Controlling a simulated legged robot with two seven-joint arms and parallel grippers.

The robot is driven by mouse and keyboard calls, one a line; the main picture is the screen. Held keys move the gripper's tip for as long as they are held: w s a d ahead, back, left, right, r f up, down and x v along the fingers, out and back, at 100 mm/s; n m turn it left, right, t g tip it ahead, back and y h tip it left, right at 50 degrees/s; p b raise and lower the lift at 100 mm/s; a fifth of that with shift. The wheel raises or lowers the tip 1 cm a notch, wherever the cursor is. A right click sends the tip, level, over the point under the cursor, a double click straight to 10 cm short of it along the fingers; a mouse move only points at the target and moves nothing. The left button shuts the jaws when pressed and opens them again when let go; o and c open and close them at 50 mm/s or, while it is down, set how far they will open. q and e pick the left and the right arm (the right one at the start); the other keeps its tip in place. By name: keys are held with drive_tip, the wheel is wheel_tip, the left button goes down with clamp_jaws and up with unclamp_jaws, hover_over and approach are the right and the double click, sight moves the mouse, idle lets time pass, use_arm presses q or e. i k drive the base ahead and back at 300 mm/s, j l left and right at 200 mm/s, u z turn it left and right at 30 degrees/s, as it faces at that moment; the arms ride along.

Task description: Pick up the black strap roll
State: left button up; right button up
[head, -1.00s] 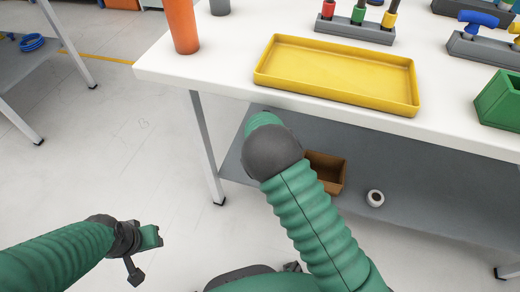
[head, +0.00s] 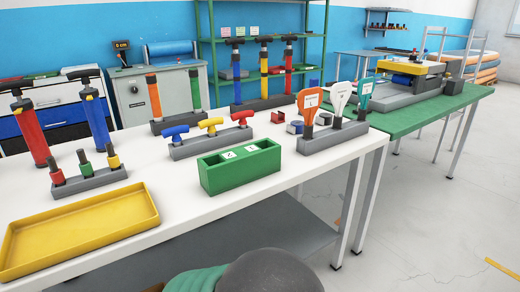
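I cannot make out a black strap roll for certain. Small roll-like items lie on the white table behind the green box: a red one (head: 279,117), a blue-and-grey one (head: 295,127) and another (head: 325,118) partly hidden by the paddle-shaped tools. Neither gripper is in view. Only a green and dark grey part of my arm shows at the bottom edge.
The white table (head: 190,208) holds a yellow tray (head: 78,228), a green two-slot box (head: 240,166) and grey tool racks, including one with T-handles (head: 211,138). A green table (head: 430,108) adjoins at right. Floor (head: 430,225) is clear at lower right.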

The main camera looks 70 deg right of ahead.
sight(323, 119)
drive_tip(key=i+z, duration=0.1)
drive_tip(key=z, duration=0.65)
drive_tip(key=i+j+z, duration=0.1)
drive_tip(key=z, duration=0.3)
drive_tip(key=i+j+z, duration=0.1)
drive_tip(key=z, duration=1.6)
